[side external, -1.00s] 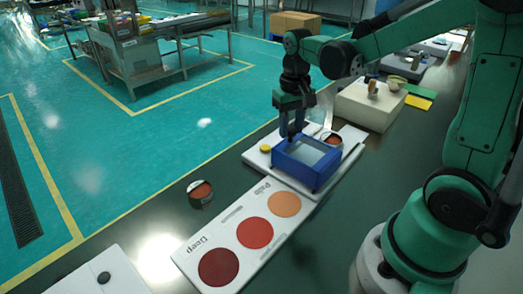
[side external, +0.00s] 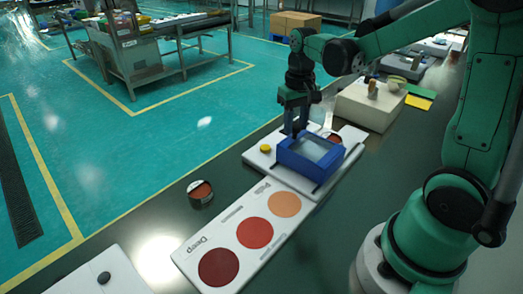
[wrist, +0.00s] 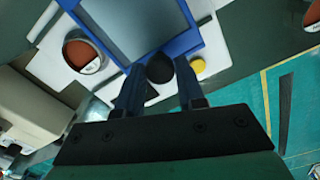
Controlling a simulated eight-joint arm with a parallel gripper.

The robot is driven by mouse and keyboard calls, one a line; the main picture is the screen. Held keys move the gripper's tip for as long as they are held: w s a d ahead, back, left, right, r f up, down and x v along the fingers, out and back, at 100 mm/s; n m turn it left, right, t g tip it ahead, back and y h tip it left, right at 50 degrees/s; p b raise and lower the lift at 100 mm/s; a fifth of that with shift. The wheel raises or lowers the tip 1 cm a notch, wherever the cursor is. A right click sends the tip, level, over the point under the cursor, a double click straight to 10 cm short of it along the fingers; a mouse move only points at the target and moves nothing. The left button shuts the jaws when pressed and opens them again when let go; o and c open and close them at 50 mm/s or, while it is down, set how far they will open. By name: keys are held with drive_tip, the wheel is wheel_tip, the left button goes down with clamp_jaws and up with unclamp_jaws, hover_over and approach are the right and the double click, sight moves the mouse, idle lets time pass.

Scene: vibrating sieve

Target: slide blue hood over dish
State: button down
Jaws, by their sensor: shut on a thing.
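The blue hood (side external: 311,160), a box-like frame with a pale see-through top, sits on a white base plate (side external: 258,157). My gripper (side external: 297,134) is at its far-left side. In the wrist view my gripper (wrist: 159,80) is shut on the hood's dark round knob (wrist: 160,68), at the edge of the blue frame (wrist: 182,45). A round dish with red-brown contents (side external: 334,138) is on the plate just behind the hood, partly hidden by it. In the wrist view the dish (wrist: 82,52) lies beside the hood, outside its frame.
A yellow button (side external: 266,149) is on the plate left of the hood. Another red-brown dish (side external: 200,193) stands on the dark table. A white colour card (side external: 240,235) with red to orange circles lies in front. A cream block (side external: 369,105) stands behind the plate.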

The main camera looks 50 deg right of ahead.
drive_tip(key=d, duration=1)
drive_tip(key=shift+d, duration=0.25)
drive_tip(key=c, duration=0.5)
unclamp_jaws()
drive_tip(key=shift+c, duration=0.2)
wheel_tip(320, 180, up, 6)
drive_tip(key=shift+f, duration=0.2)
drive_tip(key=shift+a, duration=0.15)
drive_tip(key=a+t, duration=0.1)
drive_tip(key=a, duration=0.2)
drive_tip(key=a+r+n, duration=0.1)
drive_tip(key=a, duration=0.2)
drive_tip(key=a+n+t+h, duration=0.1)
drive_tip(key=a, duration=0.2)
drive_tip(key=shift+a+r+t, duration=0.15)
drive_tip(key=shift+r+t, duration=0.1)
drive_tip(key=shift+t, duration=0.05)
drive_tip(key=s+a+f+n+t, duration=0.1)
drive_tip(key=s+a+t, duration=0.1)
drive_tip(key=a, duration=0.3)
drive_tip(key=s+a+f+n+t+y, duration=0.1)
drive_tip(key=a+t, duration=0.1)
drive_tip(key=a, duration=0.4)
drive_tip(key=shift+s+f+n+t, duration=0.2)
drive_tip(key=shift+s+n+t, duration=0.1)
drive_tip(key=shift+s, duration=0.1)
